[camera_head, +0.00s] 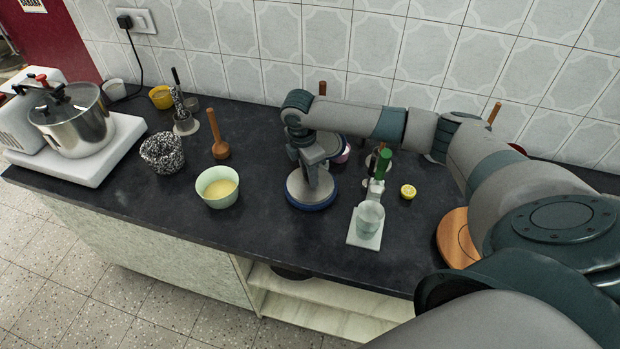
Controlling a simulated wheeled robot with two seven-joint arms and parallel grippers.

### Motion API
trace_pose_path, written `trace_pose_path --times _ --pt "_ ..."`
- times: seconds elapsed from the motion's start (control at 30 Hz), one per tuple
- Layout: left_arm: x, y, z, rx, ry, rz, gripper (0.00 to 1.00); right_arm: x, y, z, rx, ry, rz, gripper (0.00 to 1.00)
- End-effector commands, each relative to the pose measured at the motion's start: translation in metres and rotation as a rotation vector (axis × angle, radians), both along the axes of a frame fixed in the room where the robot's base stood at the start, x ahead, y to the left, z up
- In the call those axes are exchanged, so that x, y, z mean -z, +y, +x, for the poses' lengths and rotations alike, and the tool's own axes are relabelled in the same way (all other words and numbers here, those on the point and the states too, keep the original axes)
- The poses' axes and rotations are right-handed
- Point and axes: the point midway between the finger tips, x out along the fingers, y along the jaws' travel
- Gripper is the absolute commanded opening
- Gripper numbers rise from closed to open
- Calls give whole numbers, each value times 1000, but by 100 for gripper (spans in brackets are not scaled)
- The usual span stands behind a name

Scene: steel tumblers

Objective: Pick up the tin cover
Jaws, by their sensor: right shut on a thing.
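My right arm reaches in from the right, and its gripper (318,174) points down at a round, flat, grey-brown piece with a blue rim (299,197), which I take to be the tin cover. The gripper is shut on it, near its middle. The fingertips are small and partly hidden. I cannot tell whether the cover rests on the counter or is slightly above it. My left gripper is not in view.
A green bowl (216,198) with yellow contents stands left of the cover. A glass (369,218) on a pale board and a lemon half (408,191) are to the right. A pot (78,122), a speckled container (162,153) and a wooden pestle (219,146) stand farther left.

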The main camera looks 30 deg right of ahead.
Motion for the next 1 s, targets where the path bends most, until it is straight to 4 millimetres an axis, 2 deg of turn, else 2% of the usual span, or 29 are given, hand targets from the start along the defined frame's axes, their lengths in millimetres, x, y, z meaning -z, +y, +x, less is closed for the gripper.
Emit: trace_pose_path --times 0.5,0.7,1.0 --pt "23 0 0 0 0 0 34 -76 0 1 0 -2 0 2" --pt "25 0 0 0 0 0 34 -88 0 0 1 0 -1 2" --pt "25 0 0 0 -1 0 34 -88 0 0 1 0 -1 2"
